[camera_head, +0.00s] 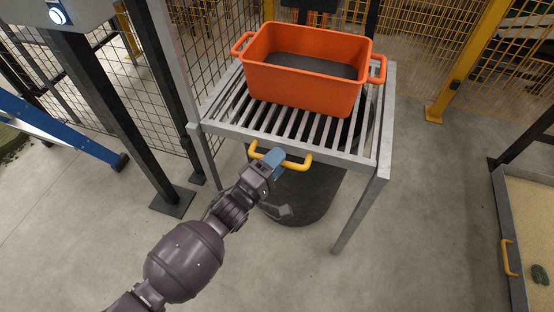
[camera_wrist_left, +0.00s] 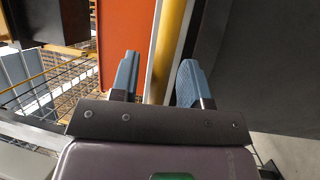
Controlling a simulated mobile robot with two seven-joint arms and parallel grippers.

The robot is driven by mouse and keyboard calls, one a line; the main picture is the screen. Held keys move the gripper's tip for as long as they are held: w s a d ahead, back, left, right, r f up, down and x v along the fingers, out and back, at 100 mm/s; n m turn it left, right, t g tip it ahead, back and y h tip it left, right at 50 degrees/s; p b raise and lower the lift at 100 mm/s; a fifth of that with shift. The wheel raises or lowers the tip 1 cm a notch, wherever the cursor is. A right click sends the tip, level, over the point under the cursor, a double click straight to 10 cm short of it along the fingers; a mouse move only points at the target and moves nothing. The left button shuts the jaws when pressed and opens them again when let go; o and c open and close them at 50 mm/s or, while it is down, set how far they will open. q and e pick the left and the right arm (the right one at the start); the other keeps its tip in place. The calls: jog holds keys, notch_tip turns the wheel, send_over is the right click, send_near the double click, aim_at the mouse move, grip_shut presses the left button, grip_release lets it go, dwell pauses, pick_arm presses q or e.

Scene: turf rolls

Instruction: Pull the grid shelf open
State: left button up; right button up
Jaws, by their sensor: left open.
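The grid shelf (camera_head: 340,157) is a grey metal slatted shelf in a frame with legs, at the centre of the head view. A yellow handle (camera_head: 300,165) is on its front edge. My left gripper (camera_head: 273,158), with blue fingers, is at the handle and hides its middle. In the left wrist view, the yellow handle bar (camera_wrist_left: 169,45) runs between the two fingers of my open left gripper (camera_wrist_left: 158,75). Gaps show beside the bar, so the fingers are not closed on it. My right gripper is not in view.
An orange tub (camera_head: 305,91) with dark contents stands on the shelf. A dark round bin (camera_head: 310,195) is under it. Wire fencing and a dark post (camera_head: 125,125) stand to the left. A sand-filled tray (camera_head: 530,215) is at the right. The floor in front is clear.

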pick_arm(q)
jog(key=shift+w, duration=0.1)
grip_shut()
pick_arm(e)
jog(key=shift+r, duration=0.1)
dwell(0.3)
